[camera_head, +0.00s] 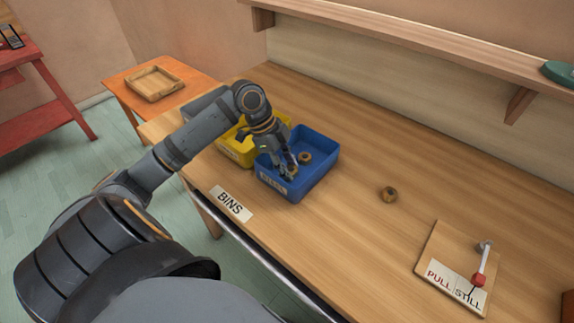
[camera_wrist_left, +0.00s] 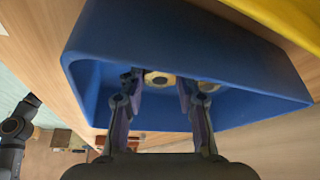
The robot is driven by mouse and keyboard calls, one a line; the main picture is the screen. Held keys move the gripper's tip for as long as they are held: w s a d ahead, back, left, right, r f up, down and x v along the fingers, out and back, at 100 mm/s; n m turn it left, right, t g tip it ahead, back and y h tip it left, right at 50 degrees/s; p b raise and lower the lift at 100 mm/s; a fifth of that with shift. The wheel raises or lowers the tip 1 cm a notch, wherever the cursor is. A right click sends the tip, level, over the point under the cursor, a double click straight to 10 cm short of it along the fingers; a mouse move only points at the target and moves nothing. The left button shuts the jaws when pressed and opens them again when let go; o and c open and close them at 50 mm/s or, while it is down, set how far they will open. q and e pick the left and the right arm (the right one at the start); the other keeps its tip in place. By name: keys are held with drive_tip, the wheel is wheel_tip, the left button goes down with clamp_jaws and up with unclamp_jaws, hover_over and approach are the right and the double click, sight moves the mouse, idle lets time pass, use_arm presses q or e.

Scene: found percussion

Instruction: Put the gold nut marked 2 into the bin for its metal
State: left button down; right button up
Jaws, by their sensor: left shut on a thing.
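My left gripper (camera_head: 288,168) reaches down into the blue bin (camera_head: 318,172). In the left wrist view its fingers (camera_wrist_left: 158,95) are on either side of a gold-coloured nut (camera_wrist_left: 158,78), which they hold inside the bin. I cannot read any mark on this nut. A second nut (camera_head: 305,157) is in the blue bin beside the gripper; it is partly hidden behind a finger in the wrist view (camera_wrist_left: 207,87). A third, brownish nut (camera_head: 388,194) lies on the table, right of the bin. The blue bin's front label is too small to read. My right gripper cannot be made out.
A yellow bin (camera_head: 233,152) and a grey bin (camera_head: 200,104) stand left of the blue one, partly behind my arm. A BINS sign (camera_head: 231,204) lies in front. A lever board (camera_head: 455,270) is at the right. The table between is mostly clear. A shelf (camera_head: 400,40) runs above.

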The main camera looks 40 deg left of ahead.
use_arm(q)
drive_tip(key=c, duration=1)
unclamp_jaws()
drive_tip(key=shift+s+f, duration=0.25)
drive_tip(key=shift+f, duration=0.35)
drive_tip(key=shift+o, duration=0.2)
drive_tip(key=shift+w+d+f, duration=0.1)
drive_tip(key=shift+w, duration=0.1)
drive_tip(key=shift+r, duration=0.35)
drive_tip(key=v, duration=0.7)
drive_tip(key=shift+w+a+r, duration=0.2)
drive_tip(key=shift+a+r, duration=0.05)
drive_tip(key=shift+a, duration=0.05)
drive_tip(key=b+v, duration=0.2)
drive_tip(key=v, duration=0.3)
drive_tip(key=shift+d+r+b, duration=0.1)
drive_tip(key=shift+r+b, duration=0.1)
drive_tip(key=shift+b, duration=0.15)
